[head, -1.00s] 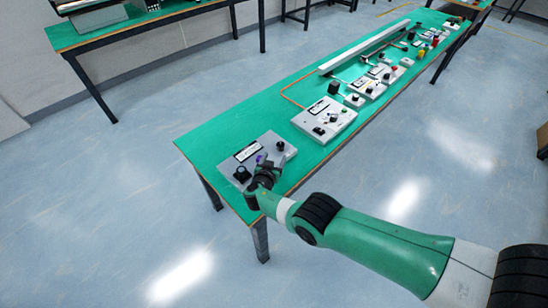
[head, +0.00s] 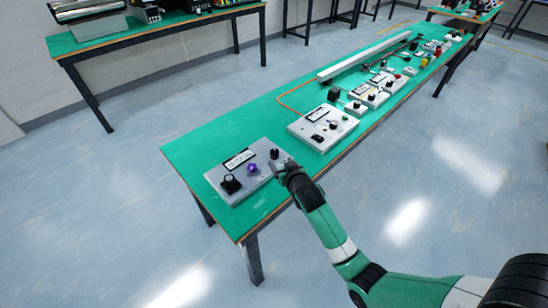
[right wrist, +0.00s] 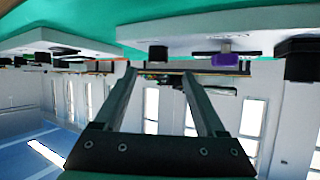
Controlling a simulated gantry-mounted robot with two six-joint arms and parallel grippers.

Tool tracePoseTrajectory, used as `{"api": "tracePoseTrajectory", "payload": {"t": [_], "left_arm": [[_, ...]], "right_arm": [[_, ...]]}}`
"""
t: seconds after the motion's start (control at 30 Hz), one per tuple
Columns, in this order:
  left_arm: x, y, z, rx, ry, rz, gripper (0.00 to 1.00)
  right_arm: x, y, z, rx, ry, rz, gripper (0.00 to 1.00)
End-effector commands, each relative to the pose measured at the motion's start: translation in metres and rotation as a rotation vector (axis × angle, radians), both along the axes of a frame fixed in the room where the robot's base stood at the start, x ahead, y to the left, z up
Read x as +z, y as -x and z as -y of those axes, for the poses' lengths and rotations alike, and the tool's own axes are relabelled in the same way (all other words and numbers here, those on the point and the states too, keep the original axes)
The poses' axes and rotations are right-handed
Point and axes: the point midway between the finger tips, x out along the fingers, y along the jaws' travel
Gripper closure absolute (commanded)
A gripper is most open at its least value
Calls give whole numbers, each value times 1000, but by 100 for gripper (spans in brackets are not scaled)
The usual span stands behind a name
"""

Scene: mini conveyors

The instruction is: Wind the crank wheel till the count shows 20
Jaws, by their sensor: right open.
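A grey panel (head: 213,181) lies on the near end of the green table. It carries a white display strip (head: 240,159), a large black knob (head: 230,184), a purple knob (head: 252,169) and a smaller black knob (head: 274,154). I cannot tell which of these is the crank wheel, and the count is too small to read. My right gripper (head: 281,169) is open and empty at the panel's right edge, near the smaller black knob. In the right wrist view its fingers (right wrist: 158,76) are spread, and the purple knob (right wrist: 226,60) shows upside down beside them. My left gripper is not in view.
A second grey panel (head: 300,128) with knobs lies farther along the green table (head: 195,150). Beyond it are several small control boxes and a long white rail (head: 360,62). Another bench (head: 160,30) stands at the back left. The floor in front is clear.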

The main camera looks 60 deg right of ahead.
Motion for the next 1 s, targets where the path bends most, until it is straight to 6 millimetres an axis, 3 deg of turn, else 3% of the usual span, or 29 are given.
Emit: {"api": "tracePoseTrajectory", "payload": {"t": [0.03,0.1,0.37,0.8,1.0], "left_arm": [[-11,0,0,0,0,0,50],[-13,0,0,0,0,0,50],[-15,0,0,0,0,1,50],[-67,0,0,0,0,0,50],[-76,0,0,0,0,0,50]], "right_arm": [[-3,10,-1,25,24,7,27],[3,18,-3,57,54,10,27],[7,16,-2,78,73,12,27],[-30,-44,51,76,73,12,27],[-35,-60,65,76,73,12,27]]}}
